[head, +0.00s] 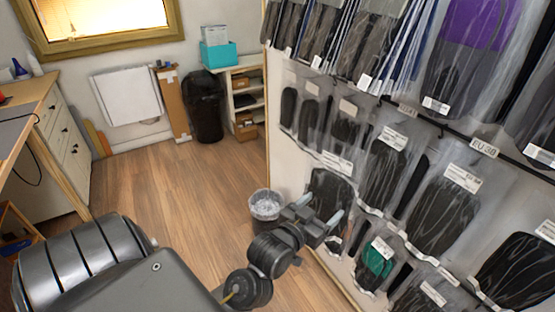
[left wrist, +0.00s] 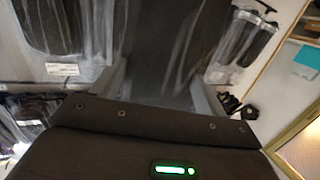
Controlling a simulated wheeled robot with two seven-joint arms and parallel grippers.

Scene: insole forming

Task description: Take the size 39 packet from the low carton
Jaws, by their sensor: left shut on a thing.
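My left gripper (head: 319,210) is at the left end of the wall of hanging packets, low down. It is shut on a clear packet with a dark insole (head: 330,187). In the left wrist view this dark packet (left wrist: 165,50) fills the middle, between the two grey fingers (left wrist: 160,88). I cannot read a size on it, and I cannot tell whether it still hangs from the rack. I cannot make out the low carton in either view. My right gripper is not in view.
The rack's label strip (head: 484,147) reads about EU 38. Other packets (head: 388,175) hang close on the right, some with white labels. A wastebasket (head: 266,206) stands on the floor left of my gripper. A workbench (head: 50,140) is at the left. The wooden floor (head: 185,190) between is clear.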

